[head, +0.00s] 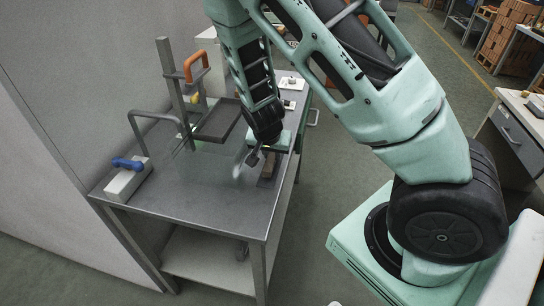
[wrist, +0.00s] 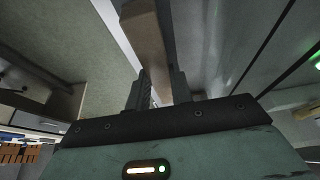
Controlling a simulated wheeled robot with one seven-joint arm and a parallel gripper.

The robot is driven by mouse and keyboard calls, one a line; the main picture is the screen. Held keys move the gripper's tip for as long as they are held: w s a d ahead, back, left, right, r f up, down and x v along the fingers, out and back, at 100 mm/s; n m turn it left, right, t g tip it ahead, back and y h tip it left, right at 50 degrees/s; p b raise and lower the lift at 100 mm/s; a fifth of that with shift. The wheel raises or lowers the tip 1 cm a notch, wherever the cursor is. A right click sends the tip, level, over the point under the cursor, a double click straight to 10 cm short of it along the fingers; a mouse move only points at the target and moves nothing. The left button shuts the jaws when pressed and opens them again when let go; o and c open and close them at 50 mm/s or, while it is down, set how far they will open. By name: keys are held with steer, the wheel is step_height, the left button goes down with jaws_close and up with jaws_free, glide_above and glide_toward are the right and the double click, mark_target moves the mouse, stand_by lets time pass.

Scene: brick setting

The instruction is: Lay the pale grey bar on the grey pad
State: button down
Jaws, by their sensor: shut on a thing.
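My gripper (head: 256,157) is low over the right side of the metal table. In the wrist view the gripper (wrist: 160,88) is shut on a bar (wrist: 146,38), which extends from between the fingers to the top edge. The bar looks pale beige-grey there. In the head view the bar (head: 268,164) looks browner, in shadow beside the fingers near the table's right edge. A darker grey patch, which looks like the pad (head: 264,183), shows just below it. I cannot tell whether the bar touches the pad.
A white block with a blue handle (head: 127,163) stands at the table's left end. A dark tray (head: 217,121) and an orange-handled upright (head: 196,67) stand behind. The front middle of the tabletop (head: 200,195) is clear.

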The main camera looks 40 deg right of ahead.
steer(key=shift+f, duration=0.6)
steer(key=shift+f, duration=0.15)
steer(key=c, duration=1.2)
jaws_free()
steer(key=shift+c, duration=0.2)
